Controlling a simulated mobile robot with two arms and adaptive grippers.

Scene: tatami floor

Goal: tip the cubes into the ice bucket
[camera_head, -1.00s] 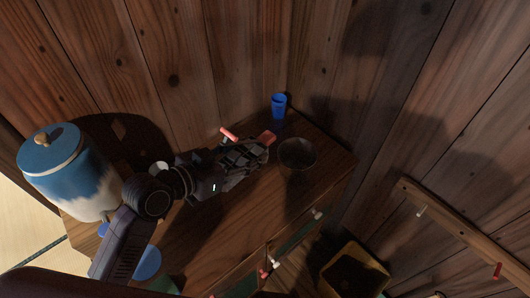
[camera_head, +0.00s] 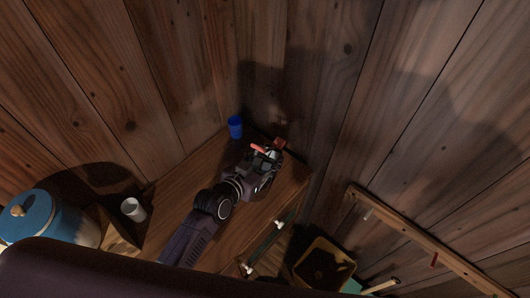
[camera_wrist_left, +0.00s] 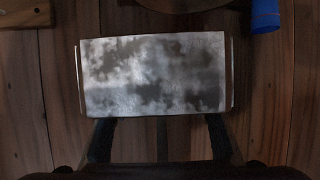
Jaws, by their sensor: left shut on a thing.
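My left gripper (camera_head: 269,165) is over the far right part of the wooden cabinet top. It is shut on a box-like thing (camera_wrist_left: 155,75) with a mottled grey-white face and thin brown side edges. Reddish ends of this held thing (camera_head: 280,143) show past the fingers in the head view. I cannot make out separate cubes. A round brown rim (camera_wrist_left: 185,4), perhaps the ice bucket, shows at the top edge of the wrist view, just beyond the held thing. In the head view my gripper hides that spot. My right gripper is not in view.
A blue cup (camera_head: 235,127) stands at the back, close to the gripper. A white cup (camera_head: 133,209) and a blue-and-white lidded jar (camera_head: 60,226) are at left. Wooden walls close in behind and right. A bin (camera_head: 318,246) stands below right, under a peg rail (camera_head: 415,238).

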